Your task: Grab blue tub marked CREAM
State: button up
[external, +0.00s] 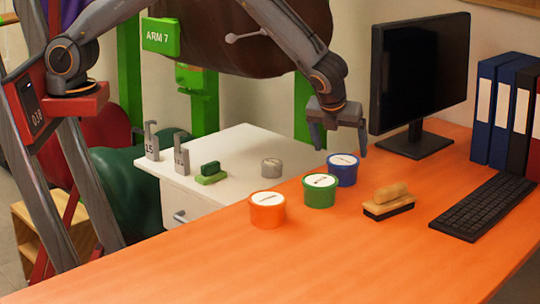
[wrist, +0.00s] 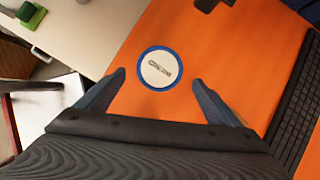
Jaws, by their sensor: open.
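The blue tub (external: 342,170) with a white lid stands upright on the orange desk, at the far end of a row of tubs. In the wrist view the blue tub (wrist: 159,69) shows from above with dark lettering on its lid, too small to read surely. My gripper (external: 340,150) is open and empty above the blue tub. In the wrist view its two fingertips (wrist: 159,78) lie to the left and right of the tub, apart from it. The green tub (external: 320,190) and the orange tub (external: 267,209) stand nearer the front.
A wooden-handled brush (external: 388,202), a keyboard (external: 485,207), a monitor (external: 418,80) and binders (external: 505,115) are on the desk. A white cabinet (external: 235,150) behind holds weights, a green block and a grey tin (external: 271,167). The desk's front left is clear.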

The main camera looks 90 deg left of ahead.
aim_at(343, 159)
jog(key=shift+p+x, duration=1.35)
jog(key=shift+x, duration=2.5)
jog(key=c, duration=1.2)
jog(key=shift+r, duration=0.2)
